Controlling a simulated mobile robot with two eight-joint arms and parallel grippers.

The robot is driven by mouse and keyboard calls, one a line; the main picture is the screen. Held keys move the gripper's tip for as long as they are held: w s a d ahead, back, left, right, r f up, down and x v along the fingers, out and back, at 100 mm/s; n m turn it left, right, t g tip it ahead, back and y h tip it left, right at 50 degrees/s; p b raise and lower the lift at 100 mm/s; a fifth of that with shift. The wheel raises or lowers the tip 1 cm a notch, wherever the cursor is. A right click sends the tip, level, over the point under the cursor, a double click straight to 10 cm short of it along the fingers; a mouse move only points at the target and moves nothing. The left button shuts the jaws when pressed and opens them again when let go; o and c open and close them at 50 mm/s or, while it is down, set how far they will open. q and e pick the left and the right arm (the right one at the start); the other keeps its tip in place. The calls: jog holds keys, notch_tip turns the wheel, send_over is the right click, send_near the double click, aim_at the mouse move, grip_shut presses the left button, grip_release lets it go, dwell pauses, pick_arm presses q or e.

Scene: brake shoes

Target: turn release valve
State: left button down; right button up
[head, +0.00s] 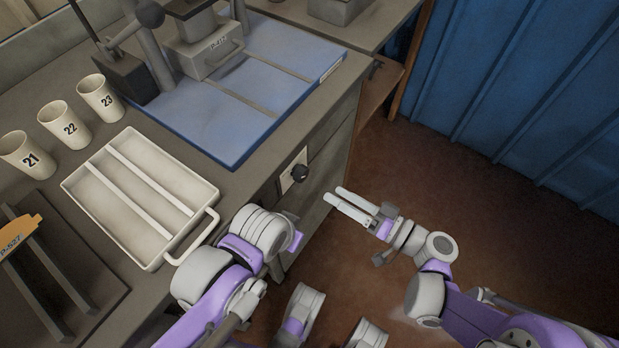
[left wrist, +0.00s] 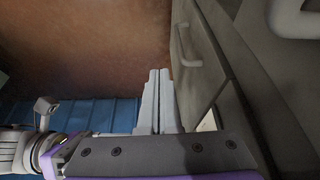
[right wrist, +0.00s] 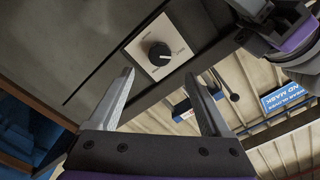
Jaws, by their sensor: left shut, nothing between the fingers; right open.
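The release valve is a black round knob (head: 299,172) on a pale square plate on the front face of the workbench. In the right wrist view the knob (right wrist: 159,54) shows on its white plate (right wrist: 176,38), ahead of the fingertips. My right gripper (head: 346,203) is open and empty, to the right of the knob and apart from it. Its two fingers also show spread in the right wrist view (right wrist: 162,84). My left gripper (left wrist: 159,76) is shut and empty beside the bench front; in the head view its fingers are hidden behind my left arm.
A white divided tray (head: 72,187) with a handle sits at the bench edge. Cups numbered 21, 22 (head: 65,125) and 23 stand behind it. A blue mat (head: 215,135) carries a press-like fixture. A drawer handle (left wrist: 187,45) protrudes from the bench front. The floor at right is clear.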

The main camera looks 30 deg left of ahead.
aim_at(305, 176)
jog(key=a, duration=0.9)
jog(key=shift+w+b, duration=0.3)
jog(key=shift+w, duration=0.05)
grip_shut()
